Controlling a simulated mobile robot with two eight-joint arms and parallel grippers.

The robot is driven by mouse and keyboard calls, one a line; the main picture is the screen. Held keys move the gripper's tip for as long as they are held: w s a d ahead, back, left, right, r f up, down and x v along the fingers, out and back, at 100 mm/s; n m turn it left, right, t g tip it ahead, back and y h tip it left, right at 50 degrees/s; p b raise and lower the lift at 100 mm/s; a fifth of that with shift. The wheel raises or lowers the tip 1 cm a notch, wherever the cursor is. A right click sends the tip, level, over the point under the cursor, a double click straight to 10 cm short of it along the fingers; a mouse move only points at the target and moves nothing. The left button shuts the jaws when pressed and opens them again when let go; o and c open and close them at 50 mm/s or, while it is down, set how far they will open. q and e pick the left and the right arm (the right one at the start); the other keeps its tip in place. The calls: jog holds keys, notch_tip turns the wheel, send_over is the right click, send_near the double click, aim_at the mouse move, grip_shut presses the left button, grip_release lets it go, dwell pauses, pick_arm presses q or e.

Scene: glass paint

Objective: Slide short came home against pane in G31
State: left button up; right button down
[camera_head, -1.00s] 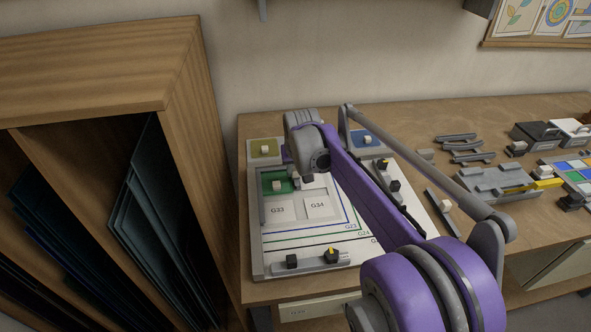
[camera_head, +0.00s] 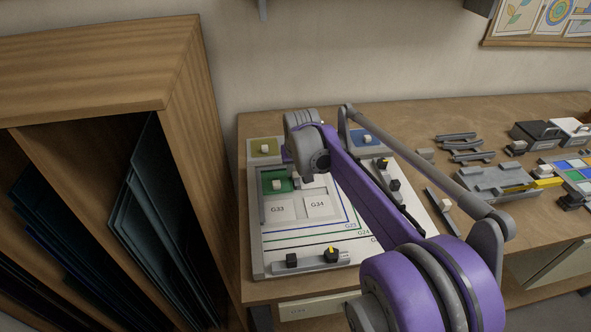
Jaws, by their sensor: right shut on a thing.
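The green pane (camera_head: 268,187) lies in the upper left of the framed layout board (camera_head: 259,235), with a pale knob (camera_head: 277,185) on it. Its G31 label is not readable. White tiles marked G33 (camera_head: 279,210) and G34 (camera_head: 317,205) lie just below it. My right gripper (camera_head: 299,182) is low over the board at the green pane's right side. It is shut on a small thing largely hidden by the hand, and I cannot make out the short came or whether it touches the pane. My left gripper is not in view.
A grey bar (camera_head: 318,261) with black and yellow knobs lies along the board's front edge. An olive pane (camera_head: 264,148) and a blue pane (camera_head: 367,140) lie behind. Grey strips and trays (camera_head: 493,184) fill the bench's right. A wooden rack (camera_head: 183,125) stands close at left.

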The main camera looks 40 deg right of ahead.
jog(key=shift+w+a, duration=0.3)
jog(key=shift+a, duration=0.25)
dwell(1.0)
jog(key=c, duration=0.6)
grip_release()
jog(key=shift+r, duration=0.1)
notch_tip(320, 180, up, 7)
jog(key=p, duration=0.5)
jog(key=shift+f, duration=0.2)
dwell(0.3)
